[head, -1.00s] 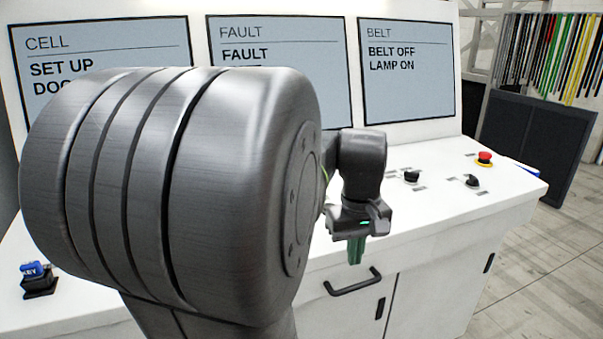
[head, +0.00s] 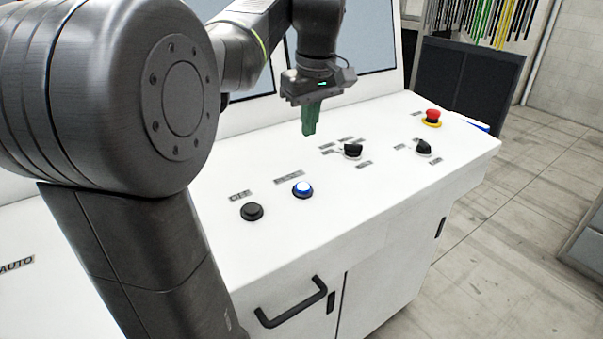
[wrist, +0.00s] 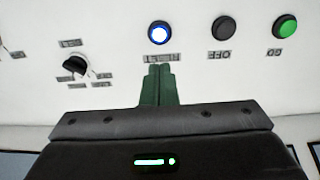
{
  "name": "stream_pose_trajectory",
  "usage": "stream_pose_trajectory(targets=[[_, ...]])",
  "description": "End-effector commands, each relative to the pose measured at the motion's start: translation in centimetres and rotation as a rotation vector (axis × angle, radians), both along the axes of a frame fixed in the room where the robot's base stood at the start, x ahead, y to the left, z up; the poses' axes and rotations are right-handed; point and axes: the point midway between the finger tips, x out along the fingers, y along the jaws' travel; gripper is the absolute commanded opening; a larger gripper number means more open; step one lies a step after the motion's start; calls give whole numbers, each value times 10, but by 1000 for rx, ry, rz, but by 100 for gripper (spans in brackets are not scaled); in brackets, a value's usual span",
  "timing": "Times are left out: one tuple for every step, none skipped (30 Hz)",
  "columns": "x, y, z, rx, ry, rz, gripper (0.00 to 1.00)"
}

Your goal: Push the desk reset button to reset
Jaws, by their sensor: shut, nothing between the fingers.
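The reset button (head: 302,189) is a round blue button with a lit white centre on the white sloped desk (head: 330,225). In the wrist view the blue button (wrist: 159,33) sits just beyond the fingertips, with its RESET label (wrist: 160,57) upside down beside it. My gripper (head: 309,130) has green fingers, shut and empty, pointing down above the desk, behind the button in the head view. In the wrist view the fingers (wrist: 159,70) line up with the button, apart from it.
A black OFF button (head: 252,211) and a green GO button (wrist: 285,26) stand in the same row. Black rotary knobs (head: 352,151) (head: 423,147) and a red emergency stop (head: 432,117) lie to the right. A black door handle (head: 291,303) is on the desk front.

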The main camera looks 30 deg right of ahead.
Motion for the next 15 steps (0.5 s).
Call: stream_pose_trajectory(targets=[[0,0,0,0,0,0,0],[0,0,0,0,0,0,0],[0,0,-1,0,0,0,0],[0,0,-2,1,1,0,0],[1,0,-3,1,1,0,0],[1,0,-6,2,2,0,0],[1,0,-9,2,2,0,0],[2,0,-13,2,2,0,0],[3,0,-18,3,3,0,0],[3,0,-23,3,3,0,0],[4,1,-29,3,3,0,0],[5,0,-37,4,4,1,0],[6,0,-44,4,4,1,0],[7,0,-50,4,4,1,0],[8,0,-59,5,5,0,0]])
